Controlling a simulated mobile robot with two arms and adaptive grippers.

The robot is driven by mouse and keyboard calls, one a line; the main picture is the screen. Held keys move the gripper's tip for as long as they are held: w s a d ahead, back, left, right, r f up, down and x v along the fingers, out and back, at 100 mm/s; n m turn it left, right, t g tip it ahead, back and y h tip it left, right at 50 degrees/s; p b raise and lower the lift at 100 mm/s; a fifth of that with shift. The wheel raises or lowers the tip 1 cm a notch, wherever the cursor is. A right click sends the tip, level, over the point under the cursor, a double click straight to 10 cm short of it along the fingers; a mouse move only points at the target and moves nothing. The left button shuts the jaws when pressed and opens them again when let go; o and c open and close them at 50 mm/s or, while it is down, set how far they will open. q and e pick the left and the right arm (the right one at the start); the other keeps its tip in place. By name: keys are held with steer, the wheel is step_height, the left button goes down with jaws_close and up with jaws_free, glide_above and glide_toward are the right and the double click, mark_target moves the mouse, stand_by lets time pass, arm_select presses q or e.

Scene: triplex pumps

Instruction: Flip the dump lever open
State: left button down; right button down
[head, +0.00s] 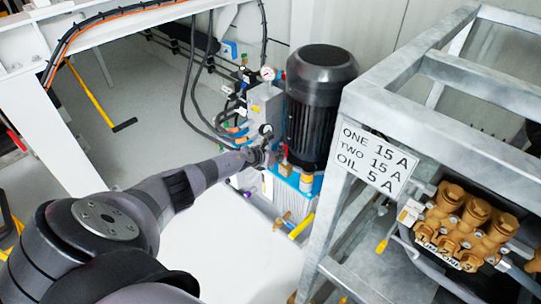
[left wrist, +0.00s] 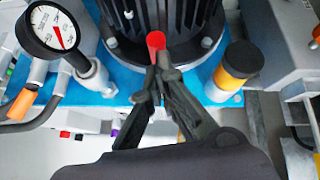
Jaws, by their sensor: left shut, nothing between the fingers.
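A red lever-like piece (left wrist: 156,42), which may be the dump lever, stands at the foot of the black motor in the left wrist view. My left gripper (left wrist: 158,72) is shut and empty, its fingertips just below the red piece. I cannot tell whether they touch it. In the head view my left gripper (head: 268,156) is at the hydraulic unit, beside the black motor (head: 318,105). The red piece is not clear there. My right gripper is not in view.
Black hoses (head: 195,85) hang left of the unit. A grey metal frame (head: 340,200) with a white label sign (head: 377,158) stands close on the right, with a brass pump (head: 465,225) inside. A yellow-black capped cylinder (left wrist: 238,65) stands right of the fingers. The floor at left is mostly clear.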

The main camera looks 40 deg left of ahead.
arm_select(q)
steer(key=shift+w+r, duration=0.45)
steer(key=shift+w, duration=0.2)
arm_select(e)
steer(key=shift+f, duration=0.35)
arm_select(q)
steer(key=shift+w+r, duration=0.2)
steer(key=shift+r, duration=0.05)
steer(key=shift+a+r, duration=0.1)
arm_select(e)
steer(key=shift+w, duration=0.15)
arm_select(q)
steer(key=s, duration=1.5)
steer(key=shift+r, duration=0.25)
steer(key=shift+s, duration=0.1)
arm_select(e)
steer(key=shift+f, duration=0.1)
